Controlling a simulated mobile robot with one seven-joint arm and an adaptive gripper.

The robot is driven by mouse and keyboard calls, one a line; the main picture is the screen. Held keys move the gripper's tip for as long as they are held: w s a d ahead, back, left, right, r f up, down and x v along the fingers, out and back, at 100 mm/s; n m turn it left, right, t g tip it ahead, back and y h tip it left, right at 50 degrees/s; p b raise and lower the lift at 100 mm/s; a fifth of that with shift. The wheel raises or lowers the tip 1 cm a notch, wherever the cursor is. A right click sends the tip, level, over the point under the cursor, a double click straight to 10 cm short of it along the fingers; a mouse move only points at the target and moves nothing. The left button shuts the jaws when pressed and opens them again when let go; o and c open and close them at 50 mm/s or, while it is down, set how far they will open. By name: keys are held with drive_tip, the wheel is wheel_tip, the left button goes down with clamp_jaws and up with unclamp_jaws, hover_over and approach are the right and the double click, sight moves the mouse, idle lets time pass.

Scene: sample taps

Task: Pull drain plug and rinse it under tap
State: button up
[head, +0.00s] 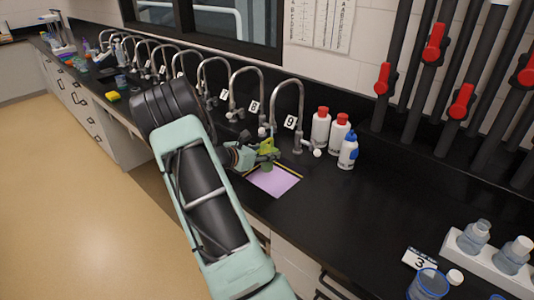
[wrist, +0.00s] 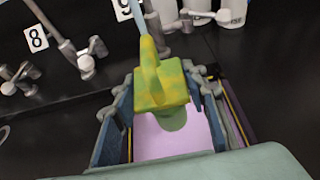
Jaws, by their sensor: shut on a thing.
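My gripper (wrist: 166,92) is shut on a mottled yellow-green plug (wrist: 160,85) with a blocky body and an upright stem; a darker green rounded part shows below it. In the head view my gripper (head: 262,154) holds the plug (head: 268,147) above a lilac rectangular panel (head: 274,181), just below the spout of tap 9 (head: 300,100). A pale blue streak (wrist: 138,15) meets the stem's top in the wrist view; I cannot tell surely if it is water. The gripper partly hides the panel, and no drain opening shows.
Red-capped white bottles (head: 320,127) and a blue-topped bottle (head: 348,150) stand right of tap 9. Tap 8 (head: 245,90) and several more line the counter to the left. Black pipes with red valves (head: 434,42) rise at right. The black counter (head: 350,215) is clear right of the panel.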

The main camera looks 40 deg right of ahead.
drive_tip(key=shift+s+d, duration=0.1)
drive_tip(key=shift+s, duration=0.05)
drive_tip(key=shift+s+d+b, duration=0.3)
drive_tip(key=shift+b, duration=0.05)
drive_tip(key=shift+w+a, duration=0.1)
idle(0.4)
drive_tip(key=shift+w+a, duration=0.3)
drive_tip(key=shift+w, duration=0.05)
drive_tip(key=shift+s+d, duration=0.1)
drive_tip(key=shift+s+d+b, duration=0.3)
drive_tip(key=shift+s, duration=0.1)
drive_tip(key=shift+w+a, duration=0.1)
drive_tip(key=shift+w+a, duration=0.3)
drive_tip(key=shift+w, duration=0.1)
idle(0.3)
